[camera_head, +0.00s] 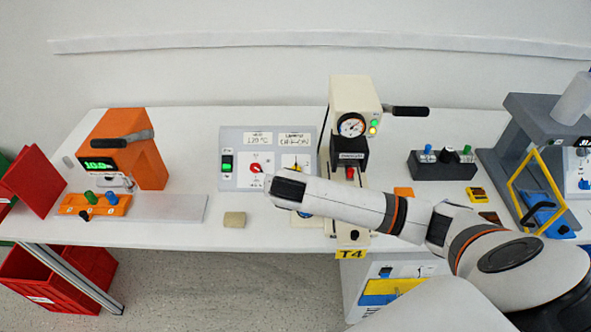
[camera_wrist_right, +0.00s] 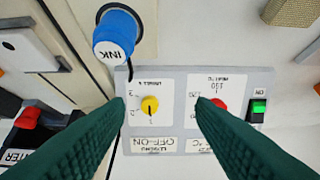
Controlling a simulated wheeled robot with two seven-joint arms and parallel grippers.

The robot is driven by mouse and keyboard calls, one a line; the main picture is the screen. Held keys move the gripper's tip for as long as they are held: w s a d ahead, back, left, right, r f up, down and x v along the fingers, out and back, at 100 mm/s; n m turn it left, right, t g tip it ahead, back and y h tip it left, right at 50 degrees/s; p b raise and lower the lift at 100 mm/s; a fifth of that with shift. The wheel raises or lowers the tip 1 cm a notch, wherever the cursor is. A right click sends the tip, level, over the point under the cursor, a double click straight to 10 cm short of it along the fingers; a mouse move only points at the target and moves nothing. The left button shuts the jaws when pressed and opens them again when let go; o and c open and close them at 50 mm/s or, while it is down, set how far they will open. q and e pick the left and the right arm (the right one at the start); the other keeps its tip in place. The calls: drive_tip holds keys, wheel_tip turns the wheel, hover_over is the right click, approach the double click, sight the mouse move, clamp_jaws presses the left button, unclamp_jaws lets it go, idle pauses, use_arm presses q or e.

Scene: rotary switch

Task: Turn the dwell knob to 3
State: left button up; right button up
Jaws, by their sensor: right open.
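The control panel (camera_head: 229,178) stands on the bench behind my right gripper (camera_head: 268,186). In the right wrist view the panel appears upside down, with a yellow knob (camera_wrist_right: 150,104) on a white dial plate and a red knob (camera_wrist_right: 219,105) on the heat plate beside it. The yellow knob, apparently the dwell knob, has a dark pointer line toward the picture bottom; its small numerals are hard to read. My open right gripper (camera_wrist_right: 162,101) has its green fingertips on either side of the yellow knob, apart from it. Contact depth cannot be told. My left gripper is out of view.
A blue INK cap (camera_wrist_right: 116,32) stands close beside the panel. The cream press (camera_head: 354,95) rises just right of the panel. A green switch (camera_wrist_right: 257,110) sits beyond the red knob. A beige block (camera_head: 234,219) lies on the bench in front.

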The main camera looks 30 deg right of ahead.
sight(296, 170)
drive_tip(key=w+d+f, duration=0.2)
drive_tip(key=w, duration=0.1)
drive_tip(key=w+d+f+n, duration=0.1)
drive_tip(key=w+d+f, duration=0.1)
drive_tip(key=w+d+f+n+h, duration=0.1)
drive_tip(key=w+d+f, duration=0.1)
drive_tip(key=w+d, duration=0.1)
drive_tip(key=shift+w, duration=0.3)
drive_tip(key=shift+c, duration=0.3)
drive_tip(key=c, duration=0.9)
